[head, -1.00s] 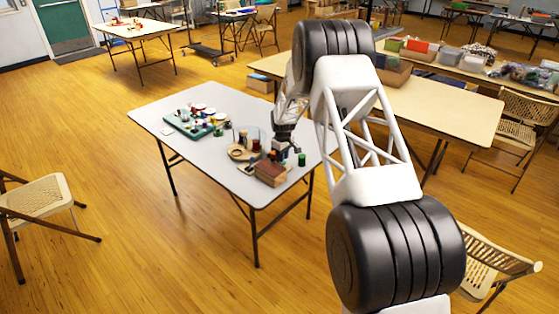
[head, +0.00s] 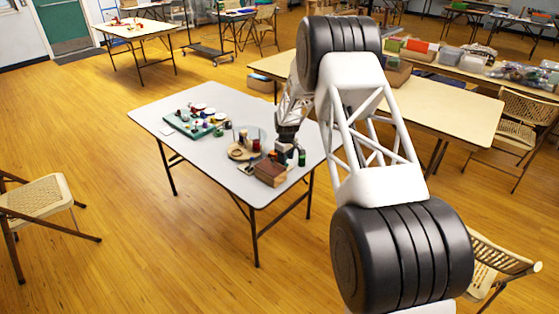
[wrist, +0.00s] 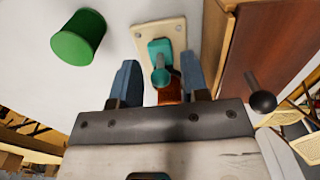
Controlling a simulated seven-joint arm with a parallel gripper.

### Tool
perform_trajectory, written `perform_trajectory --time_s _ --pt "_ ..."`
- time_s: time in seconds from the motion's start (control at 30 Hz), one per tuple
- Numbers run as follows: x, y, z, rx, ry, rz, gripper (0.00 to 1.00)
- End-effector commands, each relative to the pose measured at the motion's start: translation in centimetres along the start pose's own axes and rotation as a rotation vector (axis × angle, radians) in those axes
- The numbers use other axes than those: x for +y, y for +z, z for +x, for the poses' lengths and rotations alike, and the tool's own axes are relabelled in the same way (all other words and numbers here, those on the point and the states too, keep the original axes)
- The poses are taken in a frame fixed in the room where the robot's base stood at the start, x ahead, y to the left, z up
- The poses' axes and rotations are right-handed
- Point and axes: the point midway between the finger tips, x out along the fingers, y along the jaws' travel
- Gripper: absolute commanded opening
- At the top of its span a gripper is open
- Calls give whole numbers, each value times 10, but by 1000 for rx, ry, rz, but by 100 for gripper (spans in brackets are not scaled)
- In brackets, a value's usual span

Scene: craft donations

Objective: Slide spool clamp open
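In the wrist view, a teal clamp (wrist: 158,60) with a rounded lever sits on a cream plate with screw holes (wrist: 172,28). My gripper (wrist: 160,72) is open, with its two blue-grey fingers spread on either side of the clamp. Gaps show between the fingers and the clamp. A red-brown piece (wrist: 168,90) shows between the fingers, partly hidden by the gripper body; I cannot tell what it is. In the head view my gripper (head: 287,148) is low over the table's right part, and the clamp cannot be made out.
A green spool (wrist: 78,38) stands left of the fingers, also in the head view (head: 302,158). A brown wooden box (wrist: 245,60) with a dark knob (wrist: 262,102) is close on the right. A teal tray (head: 190,124) lies farther left on the grey table (head: 215,170).

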Motion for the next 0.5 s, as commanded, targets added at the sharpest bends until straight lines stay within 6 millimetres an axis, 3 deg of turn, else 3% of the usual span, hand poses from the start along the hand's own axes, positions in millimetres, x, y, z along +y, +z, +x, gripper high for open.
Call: perform_trajectory --time_s 0.27,0.5 --pt "0 0 -3 1 0 0 41" --pt "0 0 -17 0 0 0 41"
